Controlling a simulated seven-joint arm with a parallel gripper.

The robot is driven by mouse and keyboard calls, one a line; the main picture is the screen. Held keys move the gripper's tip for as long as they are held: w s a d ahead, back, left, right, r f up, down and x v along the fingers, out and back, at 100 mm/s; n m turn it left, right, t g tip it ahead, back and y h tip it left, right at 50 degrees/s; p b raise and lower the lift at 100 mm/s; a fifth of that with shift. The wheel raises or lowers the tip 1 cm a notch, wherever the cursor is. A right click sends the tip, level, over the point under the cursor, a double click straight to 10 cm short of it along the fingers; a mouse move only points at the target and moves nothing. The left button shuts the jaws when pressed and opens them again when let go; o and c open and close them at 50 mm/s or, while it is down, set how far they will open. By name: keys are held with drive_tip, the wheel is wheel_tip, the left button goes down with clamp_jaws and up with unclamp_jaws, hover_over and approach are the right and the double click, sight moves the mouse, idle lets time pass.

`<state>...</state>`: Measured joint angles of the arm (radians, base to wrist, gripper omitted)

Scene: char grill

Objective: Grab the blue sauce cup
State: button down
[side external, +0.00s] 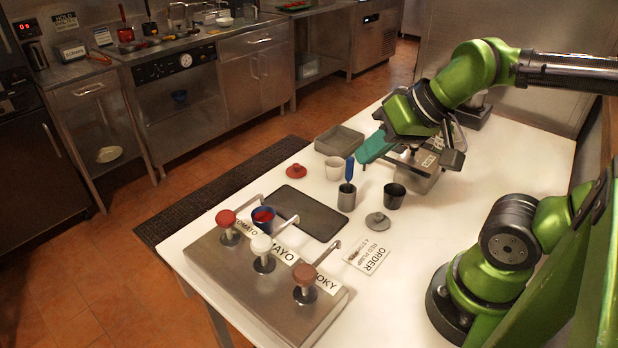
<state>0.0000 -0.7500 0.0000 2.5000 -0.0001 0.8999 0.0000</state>
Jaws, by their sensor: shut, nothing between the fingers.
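The blue sauce cup (263,219) stands at the dispenser rack, next to the red-topped TOMATO pump (228,226) and the white-topped MAYO pump (261,247). It is dark blue and shows red sauce inside. My gripper (412,154) is shut and empty at the back right of the white table, well away from the cup. It is above or beside a labelled metal container (428,178); the gap cannot be told. The fingertips are partly hidden.
Between gripper and cup are a black tray (310,215), white cup (334,169), grey cup (347,198) with a blue-handled tool, black cup (394,197), red lid (296,171), grey lid (378,222) and order card (368,257).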

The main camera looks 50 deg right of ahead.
drive_tip(key=c, duration=1.8)
unclamp_jaws()
drive_tip(key=o, duration=1.4)
